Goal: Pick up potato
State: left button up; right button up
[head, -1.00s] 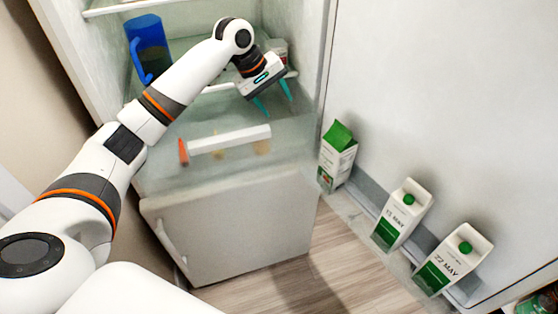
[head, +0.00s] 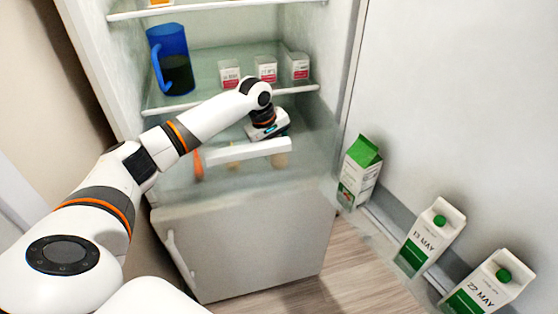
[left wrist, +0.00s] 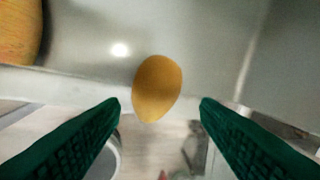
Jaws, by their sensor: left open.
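A brown-yellow oval potato (left wrist: 157,88) lies in the middle of the left wrist view, ahead of and between my fingertips. My left gripper (left wrist: 158,106) is open, with its dark green fingers apart on either side and nothing held. In the head view, my left gripper (head: 268,130) points down into the clear fridge drawer (head: 240,177), just behind its white handle strip. Its fingertips are hidden there. A blurred brownish shape (head: 280,160) shows through the drawer front below the gripper; I cannot tell if it is the potato. My right gripper is not in view.
A larger orange-yellow item (left wrist: 18,30) sits at the left wrist view's upper left. An orange carrot-like item (head: 197,166) shows through the drawer. A shelf above holds a blue pitcher (head: 170,60) and small cartons (head: 265,69). Milk cartons (head: 432,236) stand in the door at right.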

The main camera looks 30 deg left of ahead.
pick_arm(q)
jog(key=x, duration=0.4)
jog(key=shift+a+f, duration=0.15)
jog(key=shift+f, duration=0.3)
jog(key=c, duration=0.8)
jog(key=shift+r, duration=0.2)
